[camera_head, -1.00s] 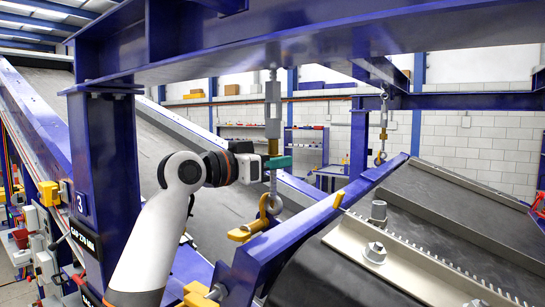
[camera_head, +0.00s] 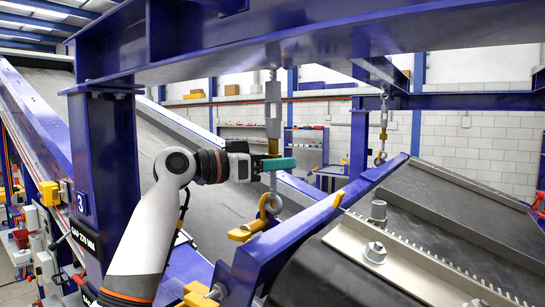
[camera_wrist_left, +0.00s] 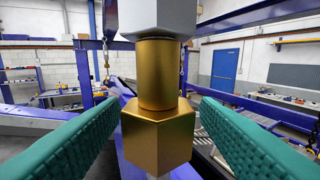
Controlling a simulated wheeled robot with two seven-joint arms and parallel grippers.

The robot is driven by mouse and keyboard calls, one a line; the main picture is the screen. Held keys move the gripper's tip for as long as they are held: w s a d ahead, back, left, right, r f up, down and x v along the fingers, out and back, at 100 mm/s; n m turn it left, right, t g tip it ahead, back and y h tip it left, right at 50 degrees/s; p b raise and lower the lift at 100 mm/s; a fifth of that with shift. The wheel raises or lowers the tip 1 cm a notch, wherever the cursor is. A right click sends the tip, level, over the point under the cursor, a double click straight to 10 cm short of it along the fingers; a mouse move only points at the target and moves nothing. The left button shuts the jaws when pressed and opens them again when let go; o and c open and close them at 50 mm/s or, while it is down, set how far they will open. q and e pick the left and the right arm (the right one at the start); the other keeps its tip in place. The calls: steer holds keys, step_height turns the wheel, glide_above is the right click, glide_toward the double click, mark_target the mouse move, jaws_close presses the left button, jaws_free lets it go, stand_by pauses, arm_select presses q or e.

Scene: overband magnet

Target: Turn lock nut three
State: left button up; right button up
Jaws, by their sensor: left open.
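The gold lock nut (camera_head: 273,148) sits under the grey turnbuckle body (camera_head: 273,105) on a hanging rod, near the blue post marked 3. In the left wrist view the hex nut (camera_wrist_left: 157,143) is large and central, with a round gold collar above it. My left gripper (camera_head: 279,164) reaches in from the left at about the nut's height, its teal fingers hiding part of the rod. In the wrist view its fingers are open, one on each side of the nut, with a gap showing on both sides. My right gripper is not in view.
An eye hook (camera_head: 269,205) and a yellow lug (camera_head: 246,229) are below the gripper. A blue beam (camera_head: 240,50) crosses above. A ribbed belt with a bolted light bar (camera_head: 400,262) lies to the right. A second hanging rod (camera_head: 383,135) is farther back.

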arm_select(q)
steer(key=b+v, duration=0.3)
steer(key=v, duration=0.3)
steer(key=shift+s+a, duration=0.2)
steer(key=shift+s, duration=0.1)
stand_by(0.3)
steer(key=shift+a, duration=0.1)
steer(key=o, duration=0.6)
steer(key=shift+c, duration=0.2)
